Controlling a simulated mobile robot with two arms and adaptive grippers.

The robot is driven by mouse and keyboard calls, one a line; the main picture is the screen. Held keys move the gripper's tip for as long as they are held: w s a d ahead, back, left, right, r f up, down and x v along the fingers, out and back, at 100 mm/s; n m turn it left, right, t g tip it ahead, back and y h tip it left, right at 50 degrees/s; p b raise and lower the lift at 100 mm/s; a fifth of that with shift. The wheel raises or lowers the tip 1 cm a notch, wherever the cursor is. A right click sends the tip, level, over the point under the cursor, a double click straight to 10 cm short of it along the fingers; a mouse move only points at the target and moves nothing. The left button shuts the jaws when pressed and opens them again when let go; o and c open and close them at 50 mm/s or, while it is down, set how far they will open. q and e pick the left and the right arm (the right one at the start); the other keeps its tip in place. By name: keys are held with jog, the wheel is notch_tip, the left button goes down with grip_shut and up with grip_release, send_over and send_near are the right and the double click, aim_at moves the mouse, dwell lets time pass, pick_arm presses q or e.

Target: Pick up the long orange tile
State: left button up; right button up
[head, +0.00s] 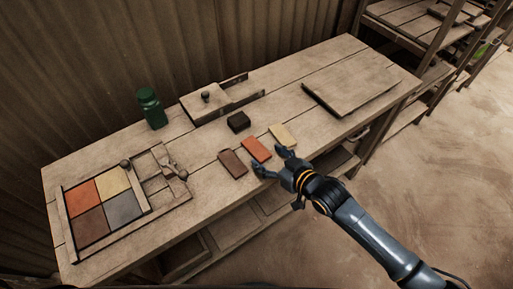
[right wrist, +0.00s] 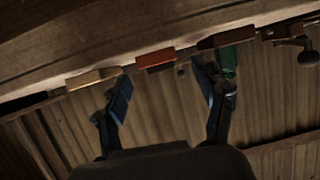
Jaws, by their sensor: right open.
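The long orange tile (head: 256,149) lies flat on the bench, between a dark brown tile (head: 233,164) on its left and a cream tile (head: 283,135) on its right. My right gripper (head: 271,161) is open and empty at the bench's front edge, just in front of the orange tile, its fingers pointing toward it. In the right wrist view the orange tile (right wrist: 155,58) shows beyond and between the two spread fingers, apart from them. My left gripper is not in view.
A frame (head: 113,249) holding several square coloured tiles is at the left, with a metal-handled part beside it. A dark block (head: 238,121), a green jar (head: 151,108) and a wooden box with a knob (head: 206,101) stand behind. A flat board (head: 350,88) lies at right.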

aim_at(255, 147)
jog(key=x, duration=0.4)
jog(key=shift+r, duration=0.2)
jog(key=c, duration=1.2)
jog(key=shift+c, duration=0.6)
jog(key=shift+r, duration=0.2)
